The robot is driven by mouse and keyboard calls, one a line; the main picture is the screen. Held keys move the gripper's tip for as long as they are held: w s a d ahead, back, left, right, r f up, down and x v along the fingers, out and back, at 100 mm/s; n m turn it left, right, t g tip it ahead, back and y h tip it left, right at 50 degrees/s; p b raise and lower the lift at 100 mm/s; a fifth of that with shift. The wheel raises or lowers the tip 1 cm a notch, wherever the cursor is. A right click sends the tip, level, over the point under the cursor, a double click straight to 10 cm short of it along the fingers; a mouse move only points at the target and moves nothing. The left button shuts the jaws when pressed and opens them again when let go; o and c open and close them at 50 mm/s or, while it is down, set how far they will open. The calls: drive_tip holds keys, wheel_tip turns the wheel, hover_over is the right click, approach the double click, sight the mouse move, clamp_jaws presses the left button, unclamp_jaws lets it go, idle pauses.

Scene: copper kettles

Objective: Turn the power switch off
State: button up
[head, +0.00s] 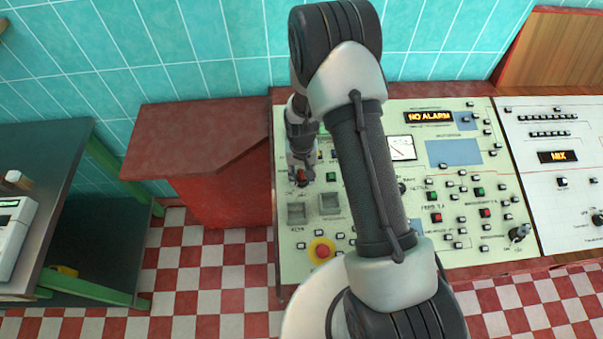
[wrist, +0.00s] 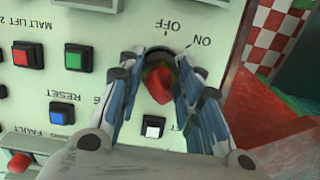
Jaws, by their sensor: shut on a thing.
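The power switch is a red rotary knob (wrist: 160,82) on the pale green control panel (wrist: 60,100). In the wrist view, OFF and ON labels stand upside down above it. My gripper (wrist: 163,85) has its two fingers on either side of the knob, shut on it. The knob looks tilted slightly from upright; which label it points to is hard to tell. In the head view, my gripper (head: 301,176) is at the panel's upper left, where a bit of red shows beneath it. My arm hides part of the panel.
Near the knob are a white button (wrist: 153,127), a blue button (wrist: 62,113), a green button (wrist: 78,58) and a red button (wrist: 28,55). A yellow-ringed emergency button (head: 321,250) is lower on the panel. A red cabinet (head: 222,200) stands to the left. Checkered floor lies in front.

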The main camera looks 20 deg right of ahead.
drive_tip(key=shift+c, duration=1.2)
drive_tip(key=shift+n, duration=0.4)
drive_tip(key=shift+n+b, duration=0.9)
drive_tip(key=shift+n, duration=1)
drive_tip(key=shift+n+b, duration=0.5)
drive_tip(key=shift+n, duration=1.8)
drive_tip(key=o, duration=1.1)
drive_tip(key=shift+c, duration=0.2)
drive_tip(key=shift+r, duration=0.15)
